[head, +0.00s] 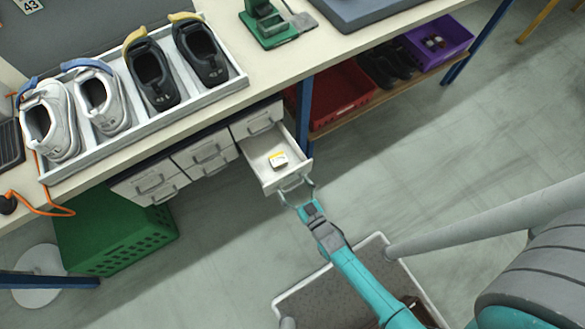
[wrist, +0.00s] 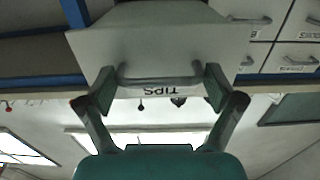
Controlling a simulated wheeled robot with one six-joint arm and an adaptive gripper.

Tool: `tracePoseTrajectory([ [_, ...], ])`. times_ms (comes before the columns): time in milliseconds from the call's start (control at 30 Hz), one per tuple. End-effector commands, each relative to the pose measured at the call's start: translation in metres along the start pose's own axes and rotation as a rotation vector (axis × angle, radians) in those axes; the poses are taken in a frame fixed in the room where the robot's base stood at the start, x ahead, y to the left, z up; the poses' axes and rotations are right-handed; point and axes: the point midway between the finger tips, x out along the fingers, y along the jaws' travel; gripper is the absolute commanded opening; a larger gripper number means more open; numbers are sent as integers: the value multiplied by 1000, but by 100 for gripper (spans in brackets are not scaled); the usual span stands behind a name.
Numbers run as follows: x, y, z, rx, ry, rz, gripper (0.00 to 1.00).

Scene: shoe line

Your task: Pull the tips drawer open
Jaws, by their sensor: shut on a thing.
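The tips drawer (head: 268,162) is pulled out from the drawer unit under the bench in the head view. A small white and yellow item (head: 277,160) lies inside it. My gripper (head: 296,188) is at the drawer's front, shut on its handle (head: 291,183). In the wrist view the drawer front (wrist: 150,50) carries an upside-down "TIPS" label (wrist: 165,91), and my gripper (wrist: 160,88) has a finger at each end of the handle (wrist: 160,79).
Other closed drawers (head: 205,157) sit to the left. A tray of shoes (head: 150,115) stands on the bench (head: 100,160). A green crate (head: 110,235) is on the floor below, and a red bin (head: 340,95) is on the shelf to the right. The floor in front is open.

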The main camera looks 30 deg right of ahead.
Motion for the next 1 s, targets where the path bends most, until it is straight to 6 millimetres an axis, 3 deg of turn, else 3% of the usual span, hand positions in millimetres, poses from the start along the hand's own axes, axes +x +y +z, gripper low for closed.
tracePoseTrajectory([
  [100, 1, -2, -1, -3, 2, -7, 29],
  [133, 1, -2, -1, -3, 2, -7, 94],
  [167, 1, -2, -1, -3, 2, -7, 100],
  [567, -8, -1, 0, -1, -1, -3, 100],
  [1000, -89, -2, 0, -2, -1, -7, 100],
])
